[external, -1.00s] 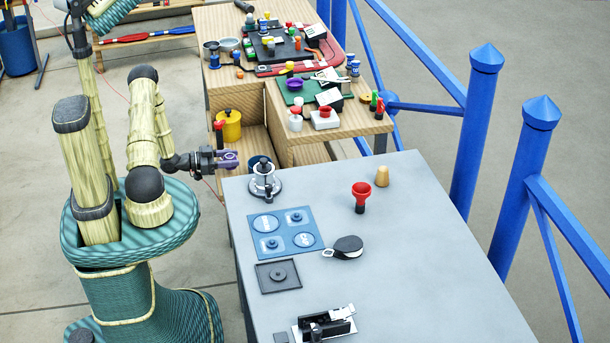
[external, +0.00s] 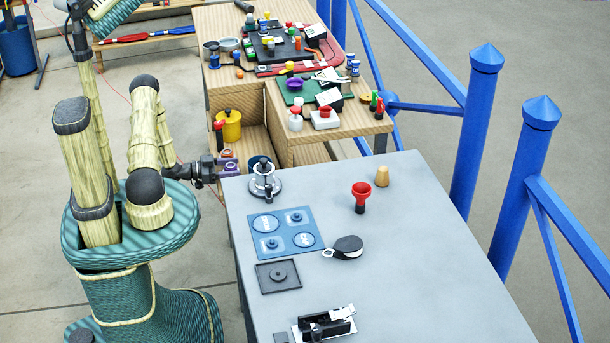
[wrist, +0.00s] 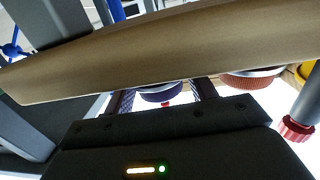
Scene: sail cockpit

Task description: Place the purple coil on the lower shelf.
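The purple coil (external: 230,169) shows as a small purple shape at my gripper, by the lower shelf (external: 258,145) of the wooden bench. In the wrist view, a dark purple-blue round thing (wrist: 161,95), apparently the coil, shows between and beyond my two fingers. A wooden board edge partly hides it. My gripper (wrist: 162,98) has its fingers spread apart; it also shows in the external view (external: 226,168), left of the grey table's far corner. I cannot tell whether the coil rests on the shelf.
A red coil-like thing (wrist: 250,80) lies to the right in the wrist view. A yellow pot (external: 229,126) and a red-topped dark item (external: 219,134) stand on the lower shelf. The grey table (external: 400,240) with a winch (external: 264,180) is close to my gripper.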

